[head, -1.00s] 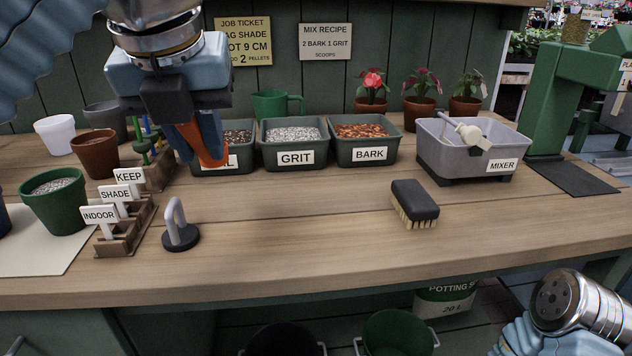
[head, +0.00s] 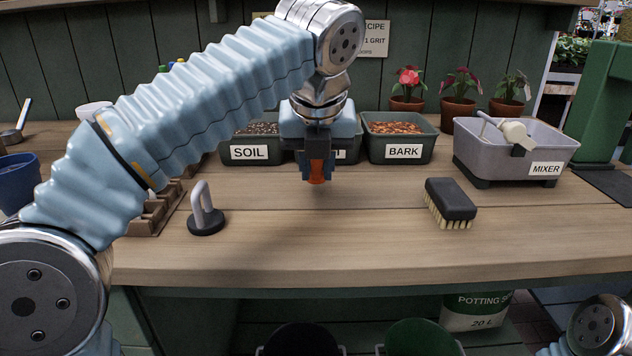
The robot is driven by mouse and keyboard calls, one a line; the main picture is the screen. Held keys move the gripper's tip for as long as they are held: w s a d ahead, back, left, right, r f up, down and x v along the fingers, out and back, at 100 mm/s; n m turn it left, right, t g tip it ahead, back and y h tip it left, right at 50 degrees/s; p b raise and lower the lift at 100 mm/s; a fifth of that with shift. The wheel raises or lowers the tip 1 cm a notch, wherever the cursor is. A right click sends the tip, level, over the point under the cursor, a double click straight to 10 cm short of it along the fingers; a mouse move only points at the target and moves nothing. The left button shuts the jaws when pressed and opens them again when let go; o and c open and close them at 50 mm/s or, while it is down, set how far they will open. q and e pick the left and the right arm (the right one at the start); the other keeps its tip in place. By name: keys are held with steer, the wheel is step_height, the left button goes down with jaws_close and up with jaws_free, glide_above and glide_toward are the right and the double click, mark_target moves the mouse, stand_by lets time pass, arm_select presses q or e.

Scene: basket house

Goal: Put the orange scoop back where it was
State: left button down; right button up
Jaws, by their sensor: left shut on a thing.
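My left gripper (head: 317,172) is shut on the orange scoop (head: 316,170). It holds the scoop above the bench, in front of the middle bin. Only a small orange part of the scoop shows between the fingers; the rest is hidden. The soil bin (head: 249,152) stands left of the gripper and the bark bin (head: 403,151) right of it. The middle bin is mostly hidden behind my gripper. My right gripper is not in view; only part of my right arm shows at the bottom right.
A grey mixer tub (head: 470,150) with a pale tool stands at the right. Flower pots stand behind. The bench front between the handled tool and the brush is clear.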

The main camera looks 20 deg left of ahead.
arm_select(q)
steer(key=shift+s+f, duration=0.1)
steer(key=shift+f, duration=0.9)
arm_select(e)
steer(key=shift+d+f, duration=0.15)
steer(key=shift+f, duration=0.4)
arm_select(q)
steer(key=shift+f, duration=0.15)
steer(key=c, duration=1)
jaws_free()
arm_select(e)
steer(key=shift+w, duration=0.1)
arm_select(q)
steer(key=shift+o, duration=0.2)
steer(key=p+v, duration=0.4)
steer(key=v, duration=0.8)
steer(key=shift+r+p, duration=0.2)
steer(key=shift+p, duration=0.1)
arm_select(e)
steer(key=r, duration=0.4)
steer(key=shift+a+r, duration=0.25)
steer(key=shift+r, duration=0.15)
arm_select(q)
steer(key=shift+a, duration=0.1)
